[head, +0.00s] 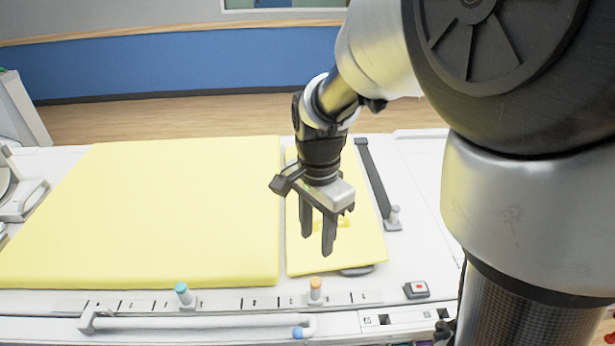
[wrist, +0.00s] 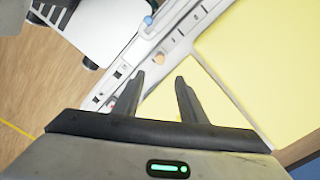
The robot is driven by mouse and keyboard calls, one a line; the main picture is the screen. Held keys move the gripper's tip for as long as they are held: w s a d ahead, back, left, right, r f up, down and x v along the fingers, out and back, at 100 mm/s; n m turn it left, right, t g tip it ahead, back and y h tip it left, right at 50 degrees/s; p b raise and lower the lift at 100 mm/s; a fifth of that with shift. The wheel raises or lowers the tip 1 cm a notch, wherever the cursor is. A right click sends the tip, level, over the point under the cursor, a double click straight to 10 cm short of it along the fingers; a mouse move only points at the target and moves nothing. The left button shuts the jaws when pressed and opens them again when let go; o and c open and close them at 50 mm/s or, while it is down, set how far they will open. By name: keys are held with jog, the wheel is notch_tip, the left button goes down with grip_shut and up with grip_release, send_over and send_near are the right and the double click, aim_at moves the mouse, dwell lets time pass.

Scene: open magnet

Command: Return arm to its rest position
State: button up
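My gripper (head: 318,245) hangs from my arm over the smaller yellow pad (head: 350,262) at the right end of the white table. Its two dark fingers point down and are apart, with a gap between them. In the wrist view the fingers of my gripper (wrist: 160,82) also stand apart with nothing held between them. The smaller yellow pad (wrist: 163,103) shows beyond and between them. My arm comes in from the upper right of the head view, bent down at the wrist.
A large yellow pad (head: 160,215) covers the table's left and middle. The front edge has a white rail (head: 205,323), a blue-topped knob (head: 182,292), an orange-topped knob (head: 315,289) and a red button box (head: 416,289). A dark bar (head: 376,180) lies right of the smaller pad.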

jog(key=s+d+r+n+t, duration=0.5)
jog(key=s+d+r+n, duration=0.4)
jog(key=r, duration=0.4)
jog(key=shift+s+n+t, duration=0.3)
jog(key=shift+s+n, duration=0.6)
jog(key=shift+s, duration=0.3)
